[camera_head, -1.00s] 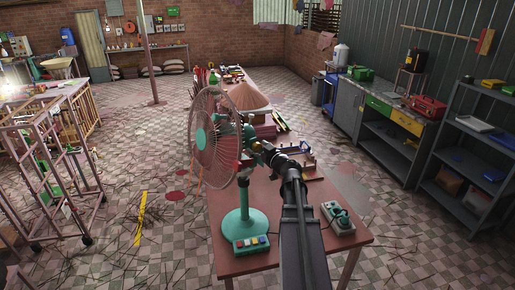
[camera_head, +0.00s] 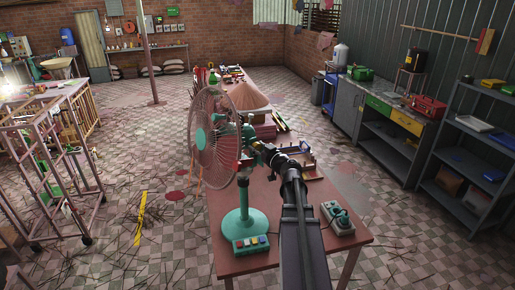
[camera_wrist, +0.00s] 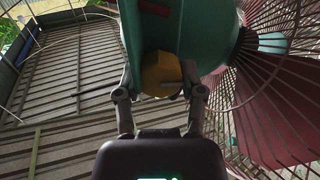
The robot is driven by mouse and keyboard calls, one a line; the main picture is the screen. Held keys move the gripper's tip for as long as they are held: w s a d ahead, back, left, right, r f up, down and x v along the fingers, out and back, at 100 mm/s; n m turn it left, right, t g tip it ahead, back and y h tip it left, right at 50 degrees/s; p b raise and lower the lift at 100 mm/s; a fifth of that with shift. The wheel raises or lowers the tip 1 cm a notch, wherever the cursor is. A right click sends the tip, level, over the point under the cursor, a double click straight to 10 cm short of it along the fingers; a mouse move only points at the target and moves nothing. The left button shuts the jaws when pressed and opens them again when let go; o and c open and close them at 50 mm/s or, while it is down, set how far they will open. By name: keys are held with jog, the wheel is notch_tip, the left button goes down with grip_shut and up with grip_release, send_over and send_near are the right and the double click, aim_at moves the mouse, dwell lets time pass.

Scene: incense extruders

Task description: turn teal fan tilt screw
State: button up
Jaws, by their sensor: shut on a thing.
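The teal fan (camera_head: 243,219) stands upright on the red-brown table (camera_head: 300,217), with its round wire cage (camera_head: 212,139) facing left. In the wrist view, a yellow tilt screw (camera_wrist: 160,74) sits at the side of the teal fan body (camera_wrist: 205,35). My gripper (camera_wrist: 162,88) is shut on the yellow screw, one finger on each side of it. In the head view my gripper (camera_head: 258,147) reaches the fan's neck from the right, and the screw is hard to make out there.
A power socket block (camera_head: 338,218) lies on the table right of my arm. A conical straw hat (camera_head: 246,97) and a blue-purple rack (camera_head: 299,153) stand behind the fan. The cage (camera_wrist: 275,75) is close to my right finger in the wrist view.

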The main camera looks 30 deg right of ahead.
jog(key=m, duration=0.3)
jog(key=shift+m, duration=0.4)
jog(key=m, duration=0.4)
jog(key=shift+d+m, duration=0.1)
jog(key=shift+m, duration=0.2)
jog(key=m, duration=0.4)
jog(key=shift+m, duration=0.3)
jog(key=shift+d+m, duration=0.1)
jog(key=shift+m, duration=1.5)
jog(key=o, duration=1.1)
jog(key=shift+w, duration=0.1)
jog(key=shift+o, duration=0.2)
jog(key=shift+s+f, duration=0.1)
jog(key=shift+s, duration=0.1)
